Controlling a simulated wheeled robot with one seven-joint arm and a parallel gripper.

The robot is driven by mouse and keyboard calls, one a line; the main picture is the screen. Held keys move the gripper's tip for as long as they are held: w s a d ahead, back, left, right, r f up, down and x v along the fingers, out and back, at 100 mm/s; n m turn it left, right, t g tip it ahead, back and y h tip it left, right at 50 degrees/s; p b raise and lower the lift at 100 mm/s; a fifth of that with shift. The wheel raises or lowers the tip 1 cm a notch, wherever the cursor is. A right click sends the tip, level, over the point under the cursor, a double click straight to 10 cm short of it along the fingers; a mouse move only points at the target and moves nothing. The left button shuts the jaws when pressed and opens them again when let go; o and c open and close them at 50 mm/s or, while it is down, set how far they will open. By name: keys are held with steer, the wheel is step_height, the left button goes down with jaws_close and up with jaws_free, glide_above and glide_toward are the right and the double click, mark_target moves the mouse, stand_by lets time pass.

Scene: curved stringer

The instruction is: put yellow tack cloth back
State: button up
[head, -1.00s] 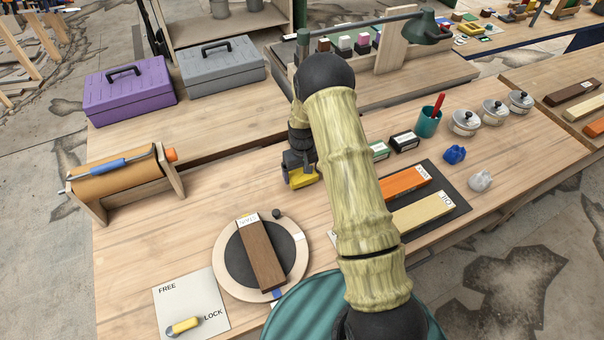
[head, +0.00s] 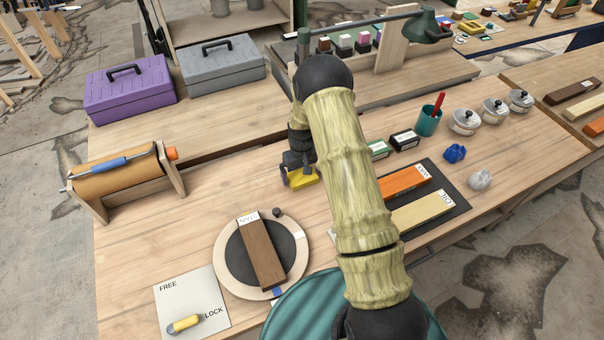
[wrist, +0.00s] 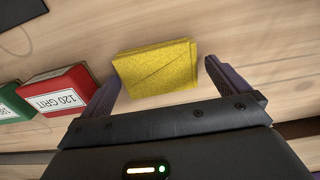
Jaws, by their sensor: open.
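The yellow tack cloth (head: 303,178) is a folded square pad lying on the workbench, left of my bent arm in the head view. In the wrist view the cloth (wrist: 157,66) sits between the two finger ends, with a crease across its top. My gripper (wrist: 163,74) is open, one finger on each side of the cloth. A gap shows at the right finger; the left finger is very close to the cloth, and I cannot tell if it touches. In the head view my gripper (head: 298,162) is directly above the cloth and partly hides it.
A red 120 grit box (wrist: 62,88) and a green box (wrist: 12,104) stand left of the gripper in the wrist view. Bare wood lies left of the cloth.

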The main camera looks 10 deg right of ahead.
mark_target(302, 176)
step_height(302, 176, up, 11)
steer(key=b, duration=0.2)
steer(key=shift+r, duration=0.15)
steer(key=shift+d, duration=0.1)
stand_by(0.4)
steer(key=s+r+m+t, duration=0.1)
steer(key=s+r, duration=0.4)
steer(key=s, duration=0.7)
steer(key=s+r+m+t, duration=0.1)
steer(key=s+r, duration=0.5)
steer(key=s, duration=0.6)
steer(key=shift+r+t, duration=0.25)
steer(key=shift+t, duration=0.05)
steer(key=shift+s, duration=0.1)
